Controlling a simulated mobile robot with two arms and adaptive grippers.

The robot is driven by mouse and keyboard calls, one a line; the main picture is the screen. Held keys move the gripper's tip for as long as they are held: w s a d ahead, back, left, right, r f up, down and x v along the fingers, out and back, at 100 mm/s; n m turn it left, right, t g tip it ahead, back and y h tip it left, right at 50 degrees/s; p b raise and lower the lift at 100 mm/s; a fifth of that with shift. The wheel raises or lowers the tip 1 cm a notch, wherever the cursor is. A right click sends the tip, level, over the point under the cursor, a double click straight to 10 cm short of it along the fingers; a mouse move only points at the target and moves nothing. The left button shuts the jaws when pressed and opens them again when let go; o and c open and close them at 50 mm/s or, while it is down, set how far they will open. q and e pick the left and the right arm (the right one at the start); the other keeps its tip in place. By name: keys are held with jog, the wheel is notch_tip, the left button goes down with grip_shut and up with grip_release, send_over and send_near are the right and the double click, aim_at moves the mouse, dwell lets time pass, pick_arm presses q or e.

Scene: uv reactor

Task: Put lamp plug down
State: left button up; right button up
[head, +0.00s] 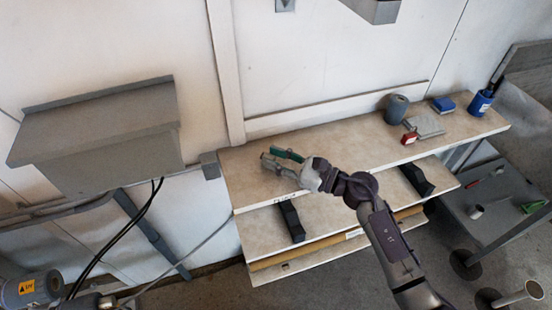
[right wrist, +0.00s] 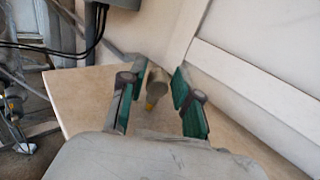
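My right gripper (head: 281,160) is over the left end of the top shelf in the head view. In the right wrist view its two green-padded fingers (right wrist: 162,98) are spread apart. A small grey-beige cylinder with a yellow tip (right wrist: 156,88), which looks like the lamp plug, is between the fingers, nearer the left one. A gap shows on its right side. It seems to be at the shelf surface; exact contact cannot be told. In the head view I cannot make the plug out behind the fingers. My left gripper is not in view.
The beige top shelf (head: 340,150) is bare in the middle. A grey wall box (head: 95,130) with black cables hangs left.

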jog(key=shift+o, duration=0.8)
jog(key=shift+s+a+f, duration=0.1)
jog(key=shift+s+f, duration=0.15)
jog(key=shift+f, duration=0.55)
jog(key=shift+r+p, duration=0.5)
jog(key=shift+p, duration=0.15)
jog(key=shift+d+r, duration=0.1)
jog(key=shift+d, duration=0.1)
jog(key=b+v, duration=0.2)
jog(key=v, duration=0.9)
jog(key=shift+d+r, duration=0.35)
jog(key=shift+r, duration=0.05)
